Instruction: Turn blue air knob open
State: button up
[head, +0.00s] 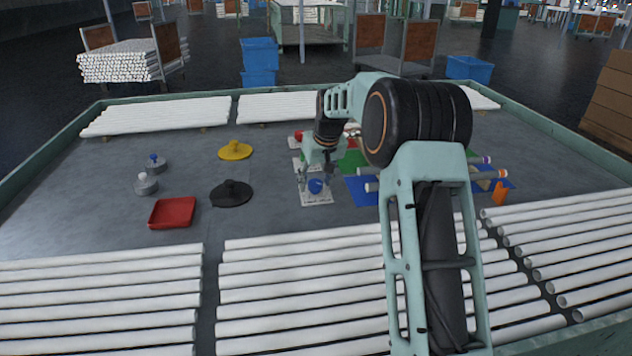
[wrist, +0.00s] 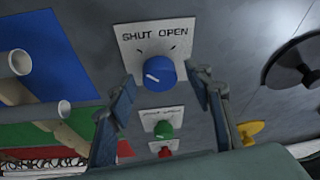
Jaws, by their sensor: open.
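The blue knob (wrist: 161,76) sits on a white plate (wrist: 129,42) marked SHUT on the left and OPEN on the right. Its short white mark is on the left part of its face, slanting. In the head view the blue knob (head: 316,186) is on its plate (head: 317,199), below my wrist. My gripper (wrist: 161,73) is open, with one finger on each side of the blue knob. A gap shows between each finger and the knob. My gripper (head: 315,176) is partly hidden behind its own wrist in the head view.
Green (wrist: 163,130) and red (wrist: 165,152) knobs on similar plates stand in line beyond. Colored mats with tubes, including a blue one (head: 361,191), lie to the right. A black disc (head: 231,194), yellow disc (head: 235,151) and red tray (head: 172,213) lie left.

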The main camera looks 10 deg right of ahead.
jog(key=c, duration=1.2)
jog(key=shift+o, duration=0.2)
jog(key=shift+r+m, duration=0.1)
jog(key=shift+m, duration=0.2)
jog(key=m+p, duration=0.1)
jog(key=m+h+p, duration=0.1)
jog(key=m, duration=0.1)
jog(key=shift+a+r, duration=0.1)
jog(key=shift+a, duration=0.1)
jog(key=m+h+p, duration=0.1)
jog(key=m, duration=0.1)
jog(key=m+h+p, duration=0.1)
jog(key=m+p, duration=0.1)
jog(key=m, duration=0.1)
jog(key=shift+w+a+g+p, duration=0.1)
jog(key=shift+g+p, duration=0.2)
jog(key=m+p, duration=0.1)
jog(key=m, duration=0.1)
jog(key=m+g+h+p, duration=0.1)
jog(key=m+p, duration=0.1)
jog(key=shift+w+m+h, duration=0.1)
jog(key=shift+m+h, duration=0.2)
jog(key=shift+m, duration=0.1)
jog(key=shift+a+m+g+h+p, duration=0.15)
jog(key=shift+m+g+p, duration=0.35)
jog(key=shift+m+p, duration=0.5)
jog(key=shift+d+m+g+h+p, duration=0.15)
jog(key=shift+m+g+p, duration=0.5)
jog(key=shift+m, duration=0.55)
jog(key=shift+a, duration=0.1)
